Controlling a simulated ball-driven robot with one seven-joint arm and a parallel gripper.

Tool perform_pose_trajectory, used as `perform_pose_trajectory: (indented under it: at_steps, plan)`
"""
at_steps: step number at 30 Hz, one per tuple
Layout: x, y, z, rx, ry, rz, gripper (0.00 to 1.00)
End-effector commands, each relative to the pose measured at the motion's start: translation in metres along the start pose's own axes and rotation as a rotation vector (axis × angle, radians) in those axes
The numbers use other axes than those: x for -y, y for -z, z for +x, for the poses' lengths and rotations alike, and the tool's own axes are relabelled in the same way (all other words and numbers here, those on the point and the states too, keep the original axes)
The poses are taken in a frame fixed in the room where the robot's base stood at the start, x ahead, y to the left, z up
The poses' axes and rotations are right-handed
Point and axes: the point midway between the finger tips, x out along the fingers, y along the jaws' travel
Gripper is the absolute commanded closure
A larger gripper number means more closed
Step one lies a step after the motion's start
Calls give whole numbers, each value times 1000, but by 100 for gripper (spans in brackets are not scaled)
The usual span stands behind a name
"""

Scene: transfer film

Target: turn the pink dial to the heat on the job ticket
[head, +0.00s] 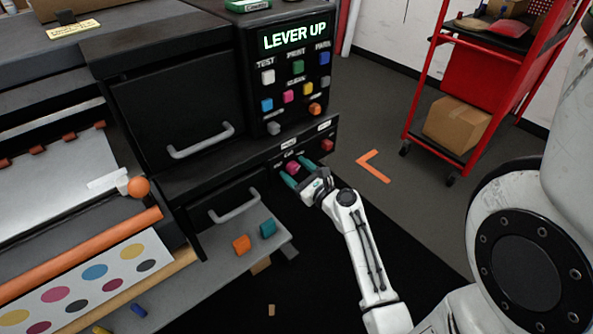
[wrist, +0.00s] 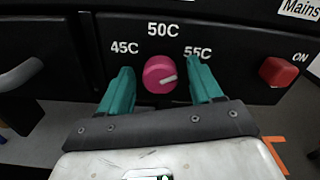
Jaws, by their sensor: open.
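The pink dial (wrist: 158,72) sits on the dark panel below the labels 45C, 50C and 55C. Its white mark points right and slightly up, on the 55C side. The dial also shows in the head view (head: 293,168), partly behind my gripper. My gripper (wrist: 160,84) is open, with one teal finger on each side of the dial; the wrist view shows gaps beside it. In the head view my gripper (head: 299,174) is at the panel. A cream card (head: 74,30) lies at the upper left; its print is too small to read, and I cannot tell whether it is the job ticket.
A red switch (wrist: 279,72) marked ON is right of the dial. Above, a black panel with coloured buttons (head: 290,97) has a display reading LEVER UP. A drawer handle (head: 235,207) is left of my gripper. A red cart (head: 435,70) stands at the right on open floor.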

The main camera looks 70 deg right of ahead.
Motion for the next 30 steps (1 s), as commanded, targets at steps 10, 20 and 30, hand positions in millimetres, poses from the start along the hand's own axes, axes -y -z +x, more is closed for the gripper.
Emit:
perform_pose_trajectory:
  at_steps: [10, 20, 30]
  plan:
    - [0, 0, 0, 0, 0, 0, 56]
    - [0, 0, 0, 0, 0, 0, 88]
    - [-1, 0, 0, 1, -1, -40, 91]
